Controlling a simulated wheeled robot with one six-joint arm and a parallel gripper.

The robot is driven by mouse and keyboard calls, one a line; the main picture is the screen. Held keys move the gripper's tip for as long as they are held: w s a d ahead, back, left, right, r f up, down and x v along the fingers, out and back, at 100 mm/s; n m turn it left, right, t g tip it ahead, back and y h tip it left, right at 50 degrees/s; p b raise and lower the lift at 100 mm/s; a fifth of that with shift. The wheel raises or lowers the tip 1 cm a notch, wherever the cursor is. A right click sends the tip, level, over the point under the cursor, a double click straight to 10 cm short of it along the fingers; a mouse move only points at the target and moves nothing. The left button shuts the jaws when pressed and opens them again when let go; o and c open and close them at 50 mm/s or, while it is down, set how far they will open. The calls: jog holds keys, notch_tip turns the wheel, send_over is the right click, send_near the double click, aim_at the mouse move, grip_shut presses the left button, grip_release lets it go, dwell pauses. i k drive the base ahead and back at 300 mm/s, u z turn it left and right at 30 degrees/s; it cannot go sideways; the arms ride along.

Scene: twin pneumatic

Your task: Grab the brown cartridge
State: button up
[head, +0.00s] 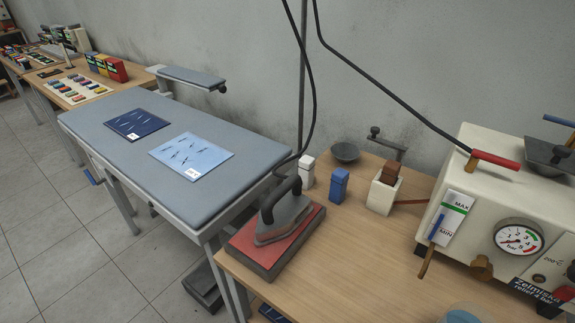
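A brown block, which looks like the brown cartridge (391,172), sits upright in the top of a white holder (379,199) on the wooden table (335,262). Its upper part shows; the lower part is hidden inside the holder. My gripper is not in view.
A cream boiler (475,214) with a pressure gauge stands close on the right. An iron (284,213) rests on a red pad at the left. A dark bowl (345,152) and a metal clamp (388,143) are behind. Table space in front of the holder is clear.

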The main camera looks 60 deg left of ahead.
aim_at(391, 169)
jog(key=u, duration=1.7)
jog(key=i, duration=1)
